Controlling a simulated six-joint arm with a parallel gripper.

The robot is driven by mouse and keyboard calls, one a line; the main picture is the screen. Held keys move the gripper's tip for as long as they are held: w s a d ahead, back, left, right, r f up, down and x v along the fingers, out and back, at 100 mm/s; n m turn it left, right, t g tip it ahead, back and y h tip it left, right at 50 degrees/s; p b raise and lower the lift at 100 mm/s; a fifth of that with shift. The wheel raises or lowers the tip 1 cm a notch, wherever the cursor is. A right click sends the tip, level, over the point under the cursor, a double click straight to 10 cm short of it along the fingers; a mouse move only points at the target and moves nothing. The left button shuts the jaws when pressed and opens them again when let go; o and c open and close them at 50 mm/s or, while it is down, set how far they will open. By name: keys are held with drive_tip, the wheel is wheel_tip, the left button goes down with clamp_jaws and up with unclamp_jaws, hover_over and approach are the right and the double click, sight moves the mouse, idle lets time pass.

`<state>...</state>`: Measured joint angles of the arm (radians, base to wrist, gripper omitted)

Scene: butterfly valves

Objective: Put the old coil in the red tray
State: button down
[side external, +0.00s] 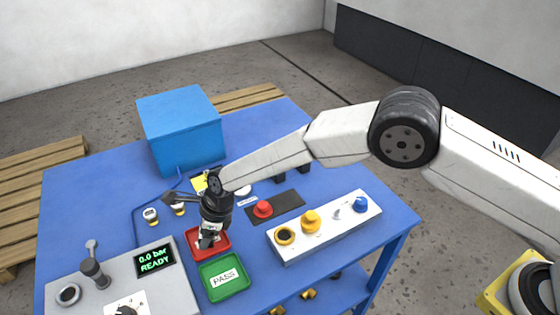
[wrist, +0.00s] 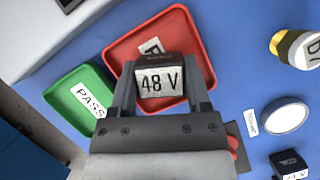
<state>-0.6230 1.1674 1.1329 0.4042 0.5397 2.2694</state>
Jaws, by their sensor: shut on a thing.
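My gripper (wrist: 160,95) is shut on a dark coil (wrist: 160,78) with a white "48 V" label, seen between its fingers in the wrist view. The coil is over the red tray (wrist: 123,50); I cannot tell whether it touches the tray floor. The red tray's own label is partly hidden behind the coil. In the side external view my gripper (side external: 209,232) points down at the red tray (side external: 222,248), and the coil there is mostly hidden by the gripper.
The green PASS tray (side external: 224,276) adjoins the red tray. A grey panel (side external: 180,283) with a "0.0 bar READY" display stands to the left. A white block (side external: 325,227) with colored valve parts is to the right. A coil labelled "24 V" (wrist: 290,163) lies at the wrist view's lower right.

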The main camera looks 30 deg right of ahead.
drive_tip(key=shift+c, duration=1.6)
unclamp_jaws()
drive_tip(key=shift+f, duration=0.1)
drive_tip(key=shift+r, duration=0.2)
drive_tip(key=v, duration=1.2)
drive_tip(key=shift+s+d, duration=0.1)
drive_tip(key=shift+f, duration=0.1)
